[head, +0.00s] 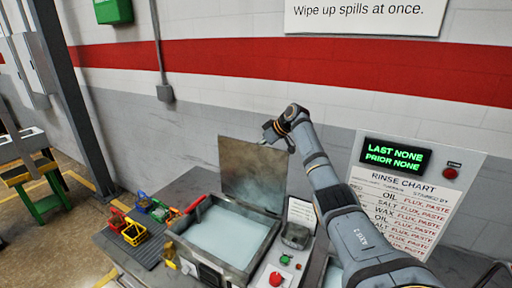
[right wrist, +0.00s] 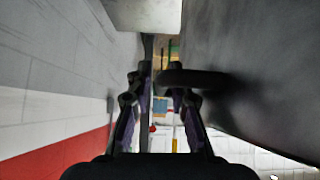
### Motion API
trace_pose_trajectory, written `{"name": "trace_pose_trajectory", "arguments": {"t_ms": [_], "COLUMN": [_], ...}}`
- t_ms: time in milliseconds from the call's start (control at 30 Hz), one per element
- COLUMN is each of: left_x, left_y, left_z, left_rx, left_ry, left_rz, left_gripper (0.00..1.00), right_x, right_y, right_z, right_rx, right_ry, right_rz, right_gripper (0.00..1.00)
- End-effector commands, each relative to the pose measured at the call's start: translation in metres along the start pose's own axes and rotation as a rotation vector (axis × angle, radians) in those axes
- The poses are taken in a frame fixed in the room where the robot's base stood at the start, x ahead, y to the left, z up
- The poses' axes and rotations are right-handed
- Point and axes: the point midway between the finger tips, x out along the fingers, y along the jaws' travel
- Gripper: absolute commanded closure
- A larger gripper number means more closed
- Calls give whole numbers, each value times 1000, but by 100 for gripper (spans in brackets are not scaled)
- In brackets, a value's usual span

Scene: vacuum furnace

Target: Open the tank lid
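The tank lid (head: 250,173) is a grey metal plate standing upright at the back edge of the tank (head: 238,262), whose pale bath is exposed. My right gripper (head: 272,131) is at the lid's top edge. In the right wrist view its two fingers (right wrist: 159,80) are apart, with a visible gap between them. A dark bar (right wrist: 205,78) juts from the large grey surface on the right and ends between the fingertips; it looks like the lid's handle. Whether the fingers touch it is unclear. My left gripper is not in view.
A control panel with a green button (head: 285,260) and a red button (head: 276,279) is right of the tank. A dark mat (head: 150,250) with small coloured baskets (head: 134,232) lies left. The rinse chart (head: 408,195) stands right; the wall is close behind.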

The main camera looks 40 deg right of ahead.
Motion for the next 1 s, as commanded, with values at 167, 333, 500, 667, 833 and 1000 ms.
{"name": "trace_pose_trajectory", "arguments": {"t_ms": [167, 333, 500, 667, 833, 1000], "left_x": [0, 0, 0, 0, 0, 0], "left_y": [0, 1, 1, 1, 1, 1], "left_z": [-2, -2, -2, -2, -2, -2], "left_rx": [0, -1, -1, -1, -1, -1], "left_ry": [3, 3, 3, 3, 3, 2], "left_rz": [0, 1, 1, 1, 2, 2], "left_gripper": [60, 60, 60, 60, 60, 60], "right_x": [-2, -15, -54, -91, -114, -120], "right_y": [1, 2, 3, 3, 2, 2], "right_z": [-2, -2, -1, -1, -1, 0], "right_rx": [-2, -3, -2, -2, 0, 0], "right_ry": [5, 6, 4, 3, 3, 2], "right_rz": [3, 7, 9, 7, 2, 1], "right_gripper": [79, 79, 79, 79, 79, 79]}}
